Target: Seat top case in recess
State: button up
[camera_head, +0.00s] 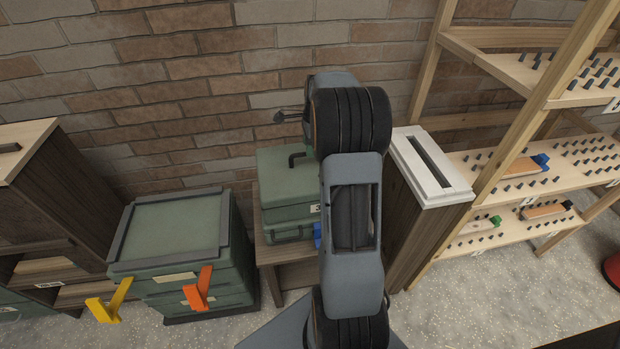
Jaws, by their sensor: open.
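A green case (284,180) with a black handle on top sits against the brick wall, on a small wooden table. A numbered label and a bit of blue show at its front, partly behind my arm. To the left stands a stack of green cases (200,291). Its top is a shallow recess (170,229) edged by dark raised rails, and it looks empty. My gripper (289,116) shows only as a small dark part left of my arm's upper end, above and behind the green case. It is open and appears apart from the case. The rest of it is hidden.
A yellow latch (111,301) and an orange latch (198,289) stick out from the stack's front. A dark wooden cabinet (72,190) stands left. A white-topped wooden pedestal (432,170) and pegged shelves (540,165) stand right. Speckled floor lies in front.

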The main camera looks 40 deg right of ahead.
aim_at(310, 171)
jog(key=shift+w+a+f, duration=0.1)
jog(key=shift+a+f, duration=0.05)
jog(key=shift+f, duration=1.15)
jog(key=shift+a+f, duration=0.1)
jog(key=shift+f, duration=1.2)
grip_shut()
jog(key=shift+r, duration=0.15)
